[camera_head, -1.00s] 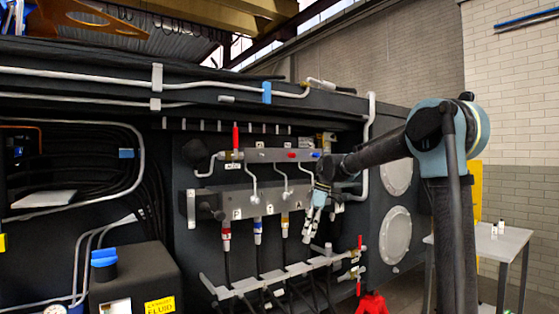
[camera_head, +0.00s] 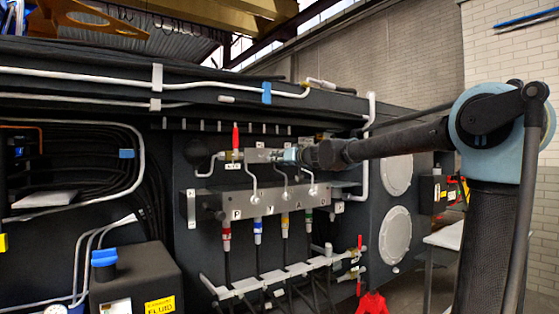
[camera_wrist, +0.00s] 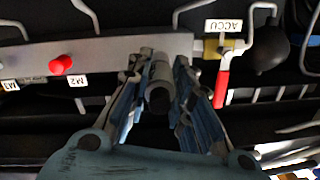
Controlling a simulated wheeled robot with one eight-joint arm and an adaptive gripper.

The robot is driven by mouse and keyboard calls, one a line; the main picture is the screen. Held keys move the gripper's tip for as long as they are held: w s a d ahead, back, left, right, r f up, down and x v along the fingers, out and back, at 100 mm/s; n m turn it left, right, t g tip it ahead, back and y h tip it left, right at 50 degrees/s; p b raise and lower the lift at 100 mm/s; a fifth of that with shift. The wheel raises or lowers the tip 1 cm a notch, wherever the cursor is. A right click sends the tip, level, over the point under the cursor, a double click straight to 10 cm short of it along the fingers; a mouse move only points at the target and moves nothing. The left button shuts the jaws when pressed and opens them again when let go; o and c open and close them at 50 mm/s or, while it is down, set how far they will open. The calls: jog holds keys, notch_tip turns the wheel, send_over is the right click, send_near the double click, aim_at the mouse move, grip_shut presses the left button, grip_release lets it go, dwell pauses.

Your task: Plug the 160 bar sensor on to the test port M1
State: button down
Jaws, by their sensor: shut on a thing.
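My gripper (camera_wrist: 157,62) is shut on a grey cylindrical sensor (camera_wrist: 160,88), seen nearly end-on in the wrist view. Its pressure marking is not readable. The sensor's far end points at the grey manifold block (camera_wrist: 110,50). Port M1 is not seen; the sensor and fingers cover the part of the block between the red M2 cap (camera_wrist: 61,65) and the ACCU valve. I cannot tell whether the sensor touches the block. In the head view my gripper (camera_head: 285,155) is in front of the upper manifold block (camera_head: 255,155), reaching in from the right.
The red valve lever (camera_wrist: 222,86) by the ACCU label (camera_wrist: 223,25) is close to the right of my fingers. Bent pipes run above and below the block. The lower valve block (camera_head: 215,203) has hose couplings. A side table (camera_head: 447,237) stands at the right, mostly behind my arm.

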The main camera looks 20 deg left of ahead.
jog(key=shift+w+d+r+m+t, duration=0.25)
jog(key=shift+w+r+m+t, duration=0.2)
jog(key=shift+t, duration=0.25)
jog(key=shift+s, duration=0.1)
jog(key=shift+x, duration=2.45)
jog(key=shift+x, duration=1.15)
jog(key=c, duration=1.3)
grip_release()
jog(key=shift+c, duration=0.2)
jog(key=shift+s+d, duration=0.1)
jog(key=shift+s, duration=0.05)
jog(key=v, duration=1.1)
jog(key=shift+s+d, duration=0.15)
jog(key=shift+d, duration=0.15)
